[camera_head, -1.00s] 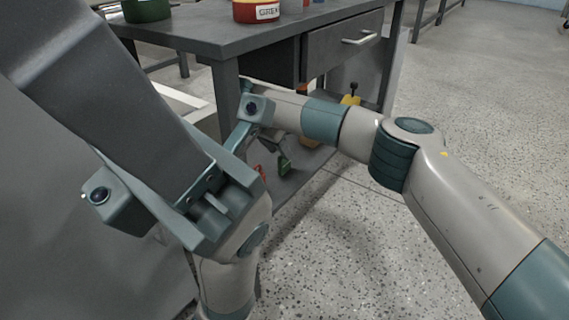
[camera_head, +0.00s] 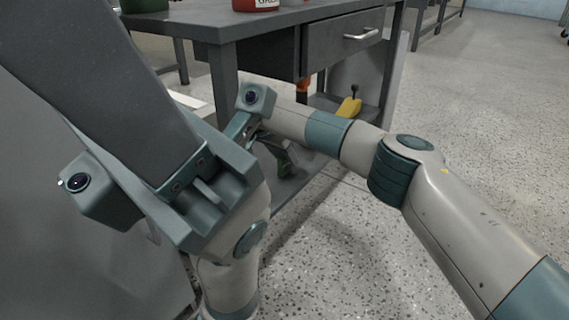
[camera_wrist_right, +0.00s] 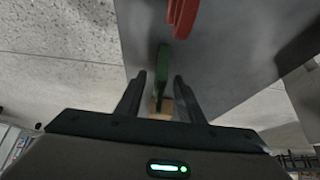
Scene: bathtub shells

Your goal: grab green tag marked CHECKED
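The green tag (camera_wrist_right: 163,62) shows edge-on in the right wrist view, ahead of and roughly between the fingers; no lettering is readable. In the head view a bit of green (camera_head: 286,169) shows low under the table, partly hidden by my gripper. My right gripper (camera_wrist_right: 160,88) is open, its fingers apart around the line of the tag; I cannot tell whether they touch it. In the head view the right gripper (camera_head: 278,152) is beneath the tabletop. My left gripper (camera_head: 180,195) fills the left side; its fingertips are not clear.
The grey table (camera_head: 240,25) with a drawer (camera_head: 342,40) stands above my right gripper. A yellow object (camera_head: 349,107) is on its lower shelf. Speckled floor at the right is clear.

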